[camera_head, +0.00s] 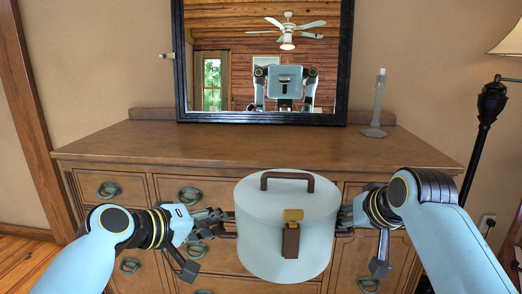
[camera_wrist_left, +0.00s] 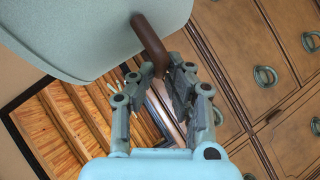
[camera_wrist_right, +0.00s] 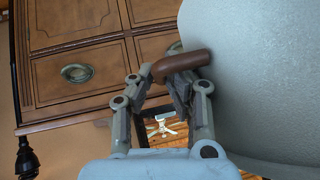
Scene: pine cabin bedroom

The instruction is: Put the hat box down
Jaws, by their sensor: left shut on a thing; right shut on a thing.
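The hat box (camera_head: 262,235) is pale grey-blue and round, with a brown top handle, a brown front strap and a brass clasp. It hangs upright between my grippers in front of the dresser. My left gripper (camera_head: 228,224) is shut on the box's left brown side handle (camera_wrist_left: 151,45). My right gripper (camera_head: 346,222) is shut on the right brown side handle (camera_wrist_right: 182,63). The box's pale wall also shows in the left wrist view (camera_wrist_left: 75,30) and the right wrist view (camera_wrist_right: 265,80). The box's underside is hidden in the head view.
The wooden dresser (camera_head: 140,142) has a broad, mostly clear top, slightly above and behind the box. A black-framed mirror (camera_head: 345,60) stands at its back. A grey candlestick (camera_head: 376,105) stands on the right of the top. A floor lamp (camera_head: 483,130) is at the right.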

